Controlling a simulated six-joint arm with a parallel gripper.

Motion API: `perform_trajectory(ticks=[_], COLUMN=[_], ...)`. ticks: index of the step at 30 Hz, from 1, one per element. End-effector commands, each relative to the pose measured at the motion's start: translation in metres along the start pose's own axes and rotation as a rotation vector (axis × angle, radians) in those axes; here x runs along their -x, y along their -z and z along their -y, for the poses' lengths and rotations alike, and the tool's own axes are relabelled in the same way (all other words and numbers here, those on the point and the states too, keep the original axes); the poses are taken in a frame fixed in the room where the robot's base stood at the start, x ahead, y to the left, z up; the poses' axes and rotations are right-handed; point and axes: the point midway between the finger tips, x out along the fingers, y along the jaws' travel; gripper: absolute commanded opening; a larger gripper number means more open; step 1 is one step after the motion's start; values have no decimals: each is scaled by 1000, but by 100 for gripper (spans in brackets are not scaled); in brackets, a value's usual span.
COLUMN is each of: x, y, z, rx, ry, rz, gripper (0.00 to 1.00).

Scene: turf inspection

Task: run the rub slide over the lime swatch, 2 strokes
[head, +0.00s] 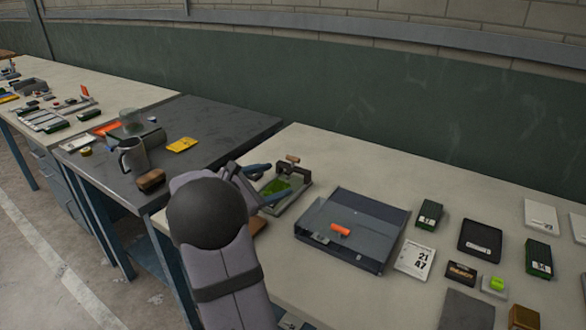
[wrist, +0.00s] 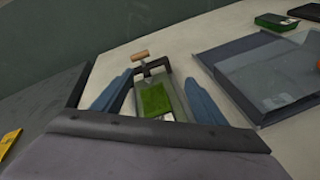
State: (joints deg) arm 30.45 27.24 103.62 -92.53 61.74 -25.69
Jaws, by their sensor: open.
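The lime swatch (head: 277,186) is a bright green rectangle lying on a grey tray-like base at the left end of the pale table. In the wrist view the lime swatch (wrist: 154,99) sits between my fingers' outlines, with a small white label at its lower edge. The rub slide (head: 293,166) stands at the far end of the base, a dark bracket with a tan wooden handle; it also shows in the wrist view (wrist: 140,55). My gripper (head: 268,184) is open, with blue fingers to either side of the base and nothing between them seen gripped.
A dark blue-grey shallow case (head: 362,208) with an orange piece stands to the right. Several small boxes and cards lie further right.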

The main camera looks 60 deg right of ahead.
Motion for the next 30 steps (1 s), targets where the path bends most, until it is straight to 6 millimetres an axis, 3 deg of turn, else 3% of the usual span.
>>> perform_trajectory(ticks=[1,3,10,20,30], x=[-17,-32,-57,-63,-99], y=[5,4,4,3,-6], z=[-1,-8,-27,-33,-41], rx=[86,199,429,474,471], ry=[-29,-74,-164,-182,-180], rz=[46,105,229,254,253], gripper=[66,66,66,66,66])
